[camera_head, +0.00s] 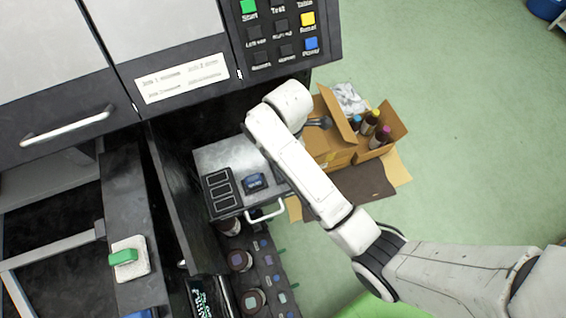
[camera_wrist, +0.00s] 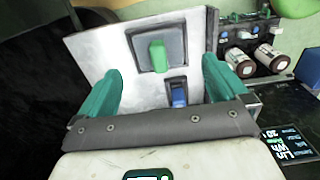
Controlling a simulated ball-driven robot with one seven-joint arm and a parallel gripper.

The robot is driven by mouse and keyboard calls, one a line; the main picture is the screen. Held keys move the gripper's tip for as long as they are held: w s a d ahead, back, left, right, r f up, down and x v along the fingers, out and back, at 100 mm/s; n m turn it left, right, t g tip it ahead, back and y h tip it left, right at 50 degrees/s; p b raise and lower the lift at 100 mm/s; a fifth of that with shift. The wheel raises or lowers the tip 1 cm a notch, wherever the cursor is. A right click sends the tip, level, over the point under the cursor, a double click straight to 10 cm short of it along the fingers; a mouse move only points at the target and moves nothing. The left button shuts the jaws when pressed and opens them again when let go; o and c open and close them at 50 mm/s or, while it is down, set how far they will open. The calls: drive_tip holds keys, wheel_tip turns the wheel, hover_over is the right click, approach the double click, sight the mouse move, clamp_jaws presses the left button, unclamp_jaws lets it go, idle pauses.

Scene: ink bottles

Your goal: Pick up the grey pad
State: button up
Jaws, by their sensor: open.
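In the wrist view, a grey square pad (camera_wrist: 173,46) with an upright green grip (camera_wrist: 158,56) lies on a pale metal plate (camera_wrist: 92,48). My gripper (camera_wrist: 161,72) is open, its two teal fingers apart on the left and right of the pad's lower part in the picture. Nothing is held, and I cannot tell how far the fingertips are from the pad. In the head view, the plate (camera_head: 215,158) is partly covered by my arm. The grey pad and my fingers cannot be made out there.
A blue clip (camera_wrist: 180,96) sits beside the pad. A pale pad with a green grip (camera_head: 128,257) lies on the left ledge. A cardboard box of bottles (camera_head: 372,135) and a control panel (camera_head: 283,32) are near my arm.

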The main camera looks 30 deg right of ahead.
drive_tip(key=shift+w+f, duration=0.1)
drive_tip(key=shift+f, duration=3.4)
drive_tip(key=c, duration=1)
drive_tip(key=shift+r, duration=0.15)
